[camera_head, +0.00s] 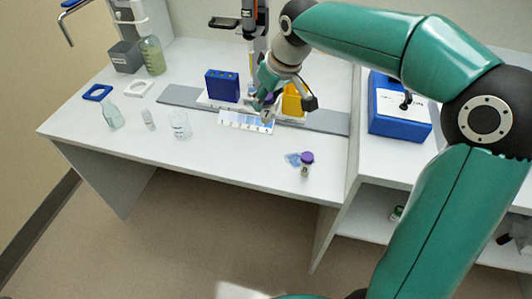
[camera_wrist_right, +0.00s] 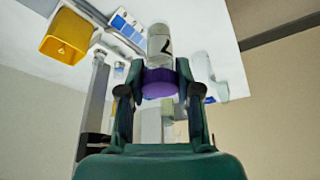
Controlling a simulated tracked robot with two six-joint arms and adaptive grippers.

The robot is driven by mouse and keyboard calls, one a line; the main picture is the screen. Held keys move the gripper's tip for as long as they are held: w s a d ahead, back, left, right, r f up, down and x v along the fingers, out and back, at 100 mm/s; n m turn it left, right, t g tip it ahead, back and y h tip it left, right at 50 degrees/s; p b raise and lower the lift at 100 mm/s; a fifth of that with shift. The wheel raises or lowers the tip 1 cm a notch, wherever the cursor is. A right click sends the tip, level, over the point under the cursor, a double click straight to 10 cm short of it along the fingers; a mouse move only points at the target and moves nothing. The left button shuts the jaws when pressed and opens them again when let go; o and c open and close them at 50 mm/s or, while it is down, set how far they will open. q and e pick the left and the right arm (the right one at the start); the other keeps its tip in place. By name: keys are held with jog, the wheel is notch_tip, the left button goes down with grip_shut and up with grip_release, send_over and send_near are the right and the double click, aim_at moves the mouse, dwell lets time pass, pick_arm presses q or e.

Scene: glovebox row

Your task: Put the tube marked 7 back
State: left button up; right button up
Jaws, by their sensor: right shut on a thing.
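My right gripper (camera_head: 270,98) is over the bench, in front of the blue and yellow bins. It is shut on a tube with a purple cap (camera_wrist_right: 158,83). The tube's clear body (camera_wrist_right: 160,45) bears a 7, and the 7 also shows on the tube in the head view (camera_head: 267,115). The fingers grip it at the cap. In the head view the tube appears just above a white strip with blue marked cells (camera_head: 236,119); whether it touches anything there I cannot tell. My left gripper is not in view.
A blue bin (camera_head: 222,86) and a yellow bin (camera_head: 294,103) stand behind. Another purple-capped tube (camera_head: 306,163) stands at the front right beside a blue patch (camera_head: 292,159). A glass beaker (camera_head: 180,126) and flask (camera_head: 111,115) stand left. The front middle bench is clear.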

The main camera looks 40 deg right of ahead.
notch_tip(320, 180, down, 16)
jog(key=shift+f+b, duration=0.2)
jog(key=shift+b, duration=0.75)
jog(key=o, duration=0.6)
jog(key=shift+f, duration=0.1)
jog(key=o, duration=0.5)
jog(key=shift+r, duration=0.2)
jog(key=p+v, duration=0.1)
jog(key=v, duration=1.1)
